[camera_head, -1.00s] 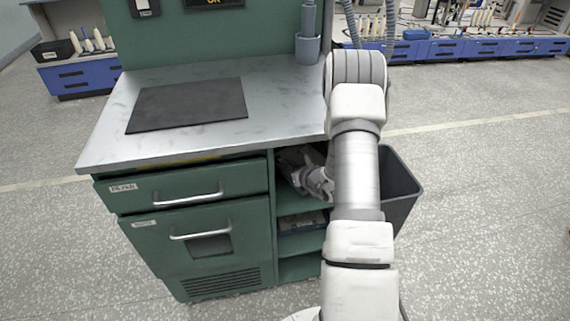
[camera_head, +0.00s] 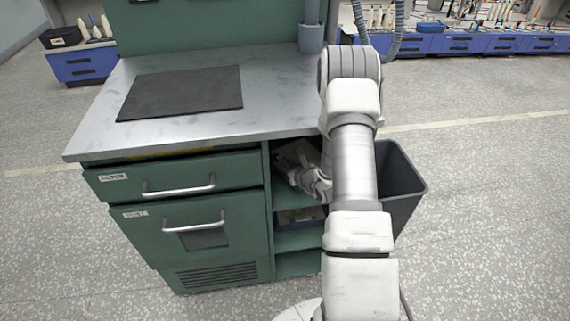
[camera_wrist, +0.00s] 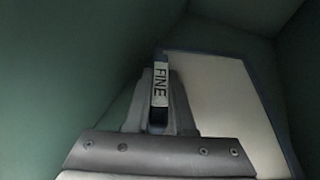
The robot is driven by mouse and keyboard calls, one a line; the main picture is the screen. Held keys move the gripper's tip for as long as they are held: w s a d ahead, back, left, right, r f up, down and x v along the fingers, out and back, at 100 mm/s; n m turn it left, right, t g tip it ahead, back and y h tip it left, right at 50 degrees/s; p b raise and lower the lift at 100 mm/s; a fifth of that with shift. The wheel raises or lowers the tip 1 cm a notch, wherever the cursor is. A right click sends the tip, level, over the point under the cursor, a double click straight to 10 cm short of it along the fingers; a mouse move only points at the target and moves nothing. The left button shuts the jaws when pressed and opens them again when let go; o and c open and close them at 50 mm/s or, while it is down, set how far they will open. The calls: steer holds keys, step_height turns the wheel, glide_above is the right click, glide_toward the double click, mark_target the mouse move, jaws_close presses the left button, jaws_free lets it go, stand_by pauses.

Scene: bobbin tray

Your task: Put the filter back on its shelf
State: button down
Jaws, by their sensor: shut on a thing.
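In the wrist view, my gripper (camera_wrist: 158,122) is shut on the filter (camera_wrist: 160,60). The filter has a blue frame and a narrow edge with a white "FINE" label, which faces me between the fingers. A broad cream panel with a blue rim (camera_wrist: 215,85) spreads to the right behind the right finger; I cannot tell for sure whether it is the same filter's face. Green walls surround them. In the head view, my gripper is inside the upper open shelf (camera_head: 295,199) of the green cabinet, partly hidden by my arm. The filter is hardly distinguishable there.
A dark item (camera_head: 298,217) lies in the lower shelf space. Two closed-looking drawers (camera_head: 180,182) are left of the shelves. A grey bin (camera_head: 402,185) stands close on the right, beside my arm.

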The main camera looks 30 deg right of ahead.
steer(key=shift+f, duration=0.1)
steer(key=c, duration=0.8)
jaws_free()
steer(key=shift+a, duration=0.1)
steer(key=shift+o, duration=0.2)
steer(key=shift+r, duration=0.3)
steer(key=p+v, duration=0.3)
steer(key=v, duration=0.9)
steer(key=shift+f, duration=0.1)
